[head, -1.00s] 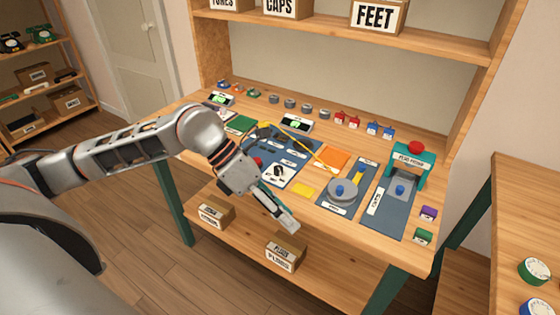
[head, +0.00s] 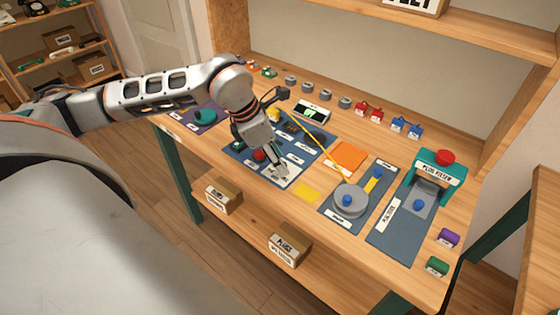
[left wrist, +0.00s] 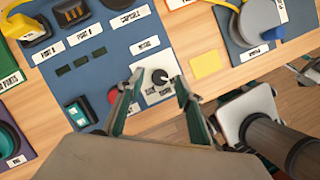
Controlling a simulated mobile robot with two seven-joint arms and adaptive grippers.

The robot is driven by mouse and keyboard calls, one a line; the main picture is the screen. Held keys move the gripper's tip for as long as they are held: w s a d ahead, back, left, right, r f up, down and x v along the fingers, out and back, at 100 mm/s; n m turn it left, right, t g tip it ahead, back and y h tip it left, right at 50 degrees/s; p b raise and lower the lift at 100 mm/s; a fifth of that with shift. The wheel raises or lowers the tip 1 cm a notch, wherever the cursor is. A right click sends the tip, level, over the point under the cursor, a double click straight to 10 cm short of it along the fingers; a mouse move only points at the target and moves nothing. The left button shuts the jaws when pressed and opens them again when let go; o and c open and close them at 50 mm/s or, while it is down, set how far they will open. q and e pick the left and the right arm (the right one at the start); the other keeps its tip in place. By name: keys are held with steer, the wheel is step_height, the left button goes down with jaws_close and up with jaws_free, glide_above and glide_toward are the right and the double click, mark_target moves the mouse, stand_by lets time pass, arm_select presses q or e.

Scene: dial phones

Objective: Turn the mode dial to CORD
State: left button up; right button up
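The mode dial is a small dark knob (left wrist: 160,76) on a white plate (left wrist: 152,94), below a label that seems to read MODE. The small labels around the knob are too small to read. In the left wrist view my left gripper (left wrist: 160,83) is open, with one fingertip on each side of the knob. I cannot tell whether they touch it. In the head view the left gripper (head: 280,169) points down over the white plate (head: 294,171), and hides the knob.
A red button (left wrist: 113,96) and a green switch (left wrist: 80,112) sit left of the dial. A yellow square (head: 307,193), an orange mat (head: 348,155) and a grey round turntable (head: 350,202) lie to the right. A plug press (head: 437,175) stands at the right.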

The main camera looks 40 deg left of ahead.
arm_select(q)
steer(key=shift+w+d+f, duration=0.15)
steer(key=shift+w+f, duration=0.05)
steer(key=shift+f, duration=0.4)
arm_select(e)
steer(key=shift+w+d+r, duration=0.1)
steer(key=shift+w+r, duration=0.25)
steer(key=shift+w, duration=0.05)
arm_select(q)
jaws_close()
arm_select(e)
steer(key=shift+f, duration=0.15)
steer(key=shift+s+f, duration=0.1)
